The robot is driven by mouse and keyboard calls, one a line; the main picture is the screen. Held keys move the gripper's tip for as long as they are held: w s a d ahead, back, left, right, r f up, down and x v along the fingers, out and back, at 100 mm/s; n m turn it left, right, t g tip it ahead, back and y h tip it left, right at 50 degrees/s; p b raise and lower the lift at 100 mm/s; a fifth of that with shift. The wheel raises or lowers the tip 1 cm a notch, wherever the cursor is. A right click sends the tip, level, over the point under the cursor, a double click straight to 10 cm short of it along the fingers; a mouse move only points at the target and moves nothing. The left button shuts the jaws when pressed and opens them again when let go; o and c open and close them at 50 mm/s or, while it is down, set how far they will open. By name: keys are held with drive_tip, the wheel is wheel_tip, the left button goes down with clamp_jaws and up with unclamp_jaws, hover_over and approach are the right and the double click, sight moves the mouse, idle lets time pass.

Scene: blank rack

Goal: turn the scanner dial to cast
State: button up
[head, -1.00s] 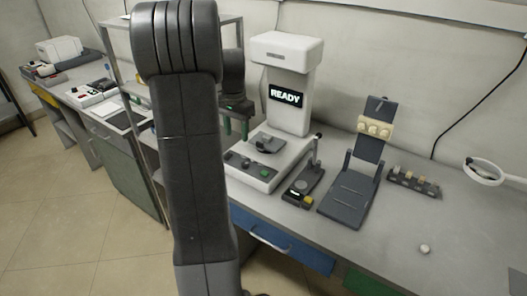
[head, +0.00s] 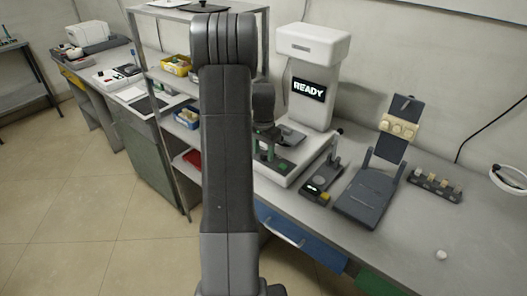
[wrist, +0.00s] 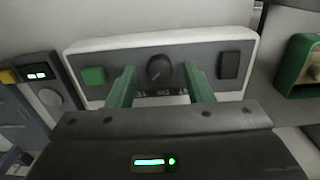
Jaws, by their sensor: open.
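The scanner (head: 312,75) is a tall white unit on the bench with a screen reading READY. Its dial (wrist: 159,68) is a round dark knob on the grey front panel (wrist: 130,62) in the wrist view. Small white lettering below the dial is partly hidden and I cannot read it fully. My gripper (wrist: 161,80) is open, with one green finger on each side of the dial and a gap to it on both sides. In the head view, my gripper (head: 264,150) is at the scanner's front, partly hidden by my arm.
A green button (wrist: 93,76) is left of the dial and a dark switch (wrist: 229,65) is right. A small device (head: 322,182) and a dark stand (head: 368,195) are right of the scanner. A metal shelf (head: 146,70) stands left. The bench's right front is mostly clear.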

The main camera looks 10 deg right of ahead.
drive_tip(key=shift+f, duration=0.35)
drive_tip(key=c, duration=1)
